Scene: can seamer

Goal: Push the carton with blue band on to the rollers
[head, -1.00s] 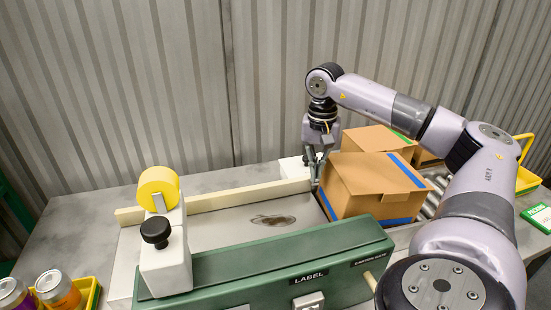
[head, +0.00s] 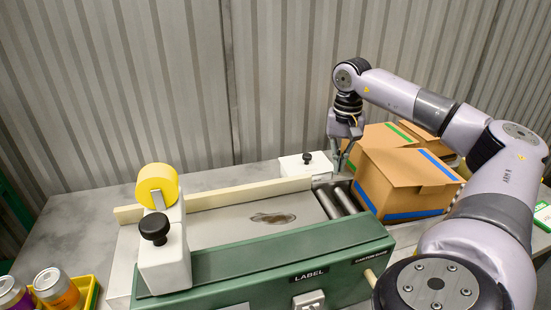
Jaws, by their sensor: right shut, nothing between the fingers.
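The carton with the blue band (head: 401,188) stands upright right of the metal bed of the green machine, a blue stripe on its top and along its lower front. The rollers (head: 342,199) show bare between the bed and the carton's left side. My right gripper (head: 340,170) is shut and empty, pointing down at the carton's left far edge; I cannot tell whether it touches. My left gripper is not in view.
A carton with a green band (head: 378,136) and another carton (head: 425,137) stand behind. The green label machine (head: 270,262) fills the front, with a yellow tape roll (head: 157,182) and a pale guide rail (head: 235,198). Cans (head: 55,288) sit in a yellow tray at lower left.

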